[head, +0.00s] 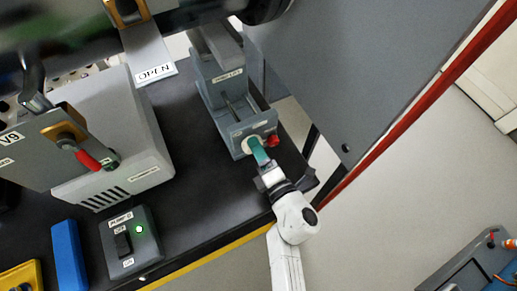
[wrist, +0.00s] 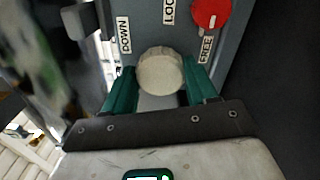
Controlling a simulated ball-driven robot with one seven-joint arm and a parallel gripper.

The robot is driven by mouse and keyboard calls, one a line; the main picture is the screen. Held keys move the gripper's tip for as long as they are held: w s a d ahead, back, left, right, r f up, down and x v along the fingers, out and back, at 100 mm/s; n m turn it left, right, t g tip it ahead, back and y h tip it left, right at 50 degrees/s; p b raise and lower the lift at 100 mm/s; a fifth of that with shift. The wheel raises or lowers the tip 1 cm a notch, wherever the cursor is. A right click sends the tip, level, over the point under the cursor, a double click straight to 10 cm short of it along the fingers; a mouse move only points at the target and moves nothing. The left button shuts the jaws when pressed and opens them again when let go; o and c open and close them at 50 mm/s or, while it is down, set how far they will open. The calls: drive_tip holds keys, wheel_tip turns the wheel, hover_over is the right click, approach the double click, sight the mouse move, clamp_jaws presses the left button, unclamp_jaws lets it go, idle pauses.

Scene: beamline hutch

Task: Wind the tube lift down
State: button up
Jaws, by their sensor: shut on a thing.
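The tube lift (head: 243,124) is a grey unit on the dark bench, with a labelled upright part and a front box. Its pale round knob (wrist: 160,70) sits on the front panel beside a DOWN label (wrist: 125,36). My gripper (head: 260,155) reaches the panel from the front, and its teal fingers are shut on the knob, one on each side. In the wrist view a red lock knob (wrist: 210,12) is at the upper right, between the LOCK and FREE labels, with its pale mark on the FREE side. The knob is partly hidden in the head view.
A grey box with vents (head: 110,150) stands left on the bench. A pump switch box (head: 130,242) with a lit green lamp and a blue block (head: 68,255) are near the front edge. A large grey panel (head: 350,85) with a red edge stands right of the lift.

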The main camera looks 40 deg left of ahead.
drive_tip(key=o, duration=1)
drive_tip(key=shift+o, duration=0.2)
drive_tip(key=p+v, duration=0.1)
drive_tip(key=v, duration=1)
drive_tip(key=shift+f, duration=0.1)
drive_tip(key=shift+a, duration=0.1)
